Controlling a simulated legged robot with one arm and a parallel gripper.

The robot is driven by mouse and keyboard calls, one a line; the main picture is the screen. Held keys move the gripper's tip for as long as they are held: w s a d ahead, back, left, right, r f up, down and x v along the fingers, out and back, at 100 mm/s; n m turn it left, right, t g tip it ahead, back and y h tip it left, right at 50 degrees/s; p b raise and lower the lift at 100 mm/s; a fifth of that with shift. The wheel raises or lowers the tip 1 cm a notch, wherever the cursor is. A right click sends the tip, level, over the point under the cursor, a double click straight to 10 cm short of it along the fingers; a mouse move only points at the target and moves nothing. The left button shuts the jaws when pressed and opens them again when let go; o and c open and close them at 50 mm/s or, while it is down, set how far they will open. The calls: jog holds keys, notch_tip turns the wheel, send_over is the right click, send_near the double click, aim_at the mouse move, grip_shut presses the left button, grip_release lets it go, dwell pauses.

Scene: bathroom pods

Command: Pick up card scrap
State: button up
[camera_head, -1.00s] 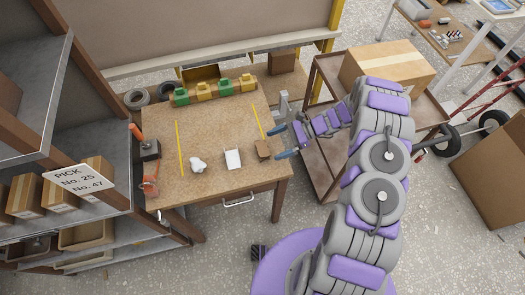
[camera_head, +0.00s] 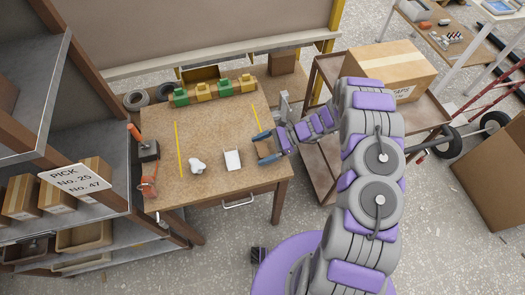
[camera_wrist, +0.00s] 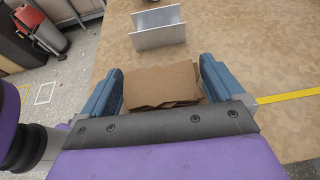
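The card scrap (camera_wrist: 163,84) is a small stack of brown, ragged-edged card pieces on the wooden table. In the head view the card scrap (camera_head: 266,149) is near the table's right edge, partly hidden by my gripper. My gripper (camera_head: 265,147) reaches in from the right, low over the tabletop. In the wrist view my gripper (camera_wrist: 161,66) is open, with one blue finger on each side of the card scrap. The fingers look close to its sides; I cannot tell whether they touch it.
Green and yellow blocks (camera_head: 216,90) line the table's back. A cart with a cardboard box (camera_head: 390,70) stands to the right. A shelf (camera_head: 90,160) is at left.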

jog(key=c, duration=0.4)
